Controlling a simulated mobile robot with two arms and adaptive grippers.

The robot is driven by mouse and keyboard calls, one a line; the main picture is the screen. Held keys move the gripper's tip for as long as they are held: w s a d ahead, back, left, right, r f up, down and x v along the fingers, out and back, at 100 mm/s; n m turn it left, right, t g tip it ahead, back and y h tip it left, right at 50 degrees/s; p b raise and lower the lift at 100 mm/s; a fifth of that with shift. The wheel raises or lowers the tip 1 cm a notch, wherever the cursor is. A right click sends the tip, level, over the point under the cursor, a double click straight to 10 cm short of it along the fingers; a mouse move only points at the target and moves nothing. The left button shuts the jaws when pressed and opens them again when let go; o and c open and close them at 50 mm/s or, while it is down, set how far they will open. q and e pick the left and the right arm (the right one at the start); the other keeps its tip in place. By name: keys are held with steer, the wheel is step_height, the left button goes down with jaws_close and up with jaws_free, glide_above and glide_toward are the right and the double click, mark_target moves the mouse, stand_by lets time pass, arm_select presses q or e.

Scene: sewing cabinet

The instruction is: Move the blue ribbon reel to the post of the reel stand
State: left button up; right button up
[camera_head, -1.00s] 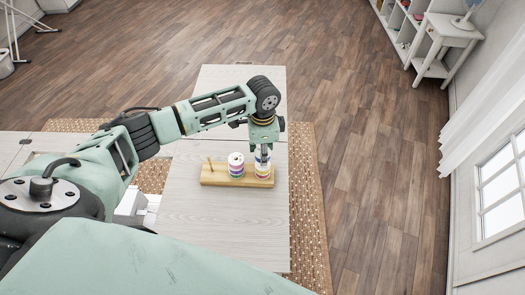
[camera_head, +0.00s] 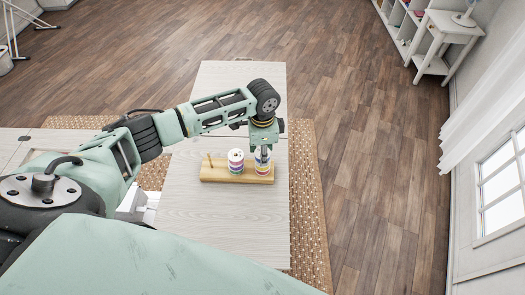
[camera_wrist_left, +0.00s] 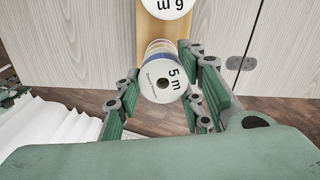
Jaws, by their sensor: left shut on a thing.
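The wooden reel stand (camera_head: 222,178) lies on the pale table, with a bare post (camera_head: 210,160) at its left end. The left gripper (camera_head: 263,157) is over the stand's right end, pointing down. It is shut on the blue ribbon reel (camera_wrist_left: 163,82), which has a white "5 m" face and a blue band on its side in the left wrist view. Fingers stand on both sides of it. Whether this reel touches what is under it cannot be told. My right gripper is not in view.
A stack of coloured reels (camera_head: 236,162) stands on the middle of the stand, close beside my gripper. Its white top (camera_wrist_left: 168,6) also shows in the left wrist view. The table (camera_head: 235,225) is clear in front of the stand and behind it.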

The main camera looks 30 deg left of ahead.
arm_select(q)
steer(key=shift+f, duration=0.2)
steer(key=o, duration=1.1)
steer(key=shift+r, duration=0.1)
step_height(320, 180, up, 12)
steer(key=shift+f, duration=0.1)
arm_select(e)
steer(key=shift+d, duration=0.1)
arm_select(q)
steer(key=shift+f, duration=0.1)
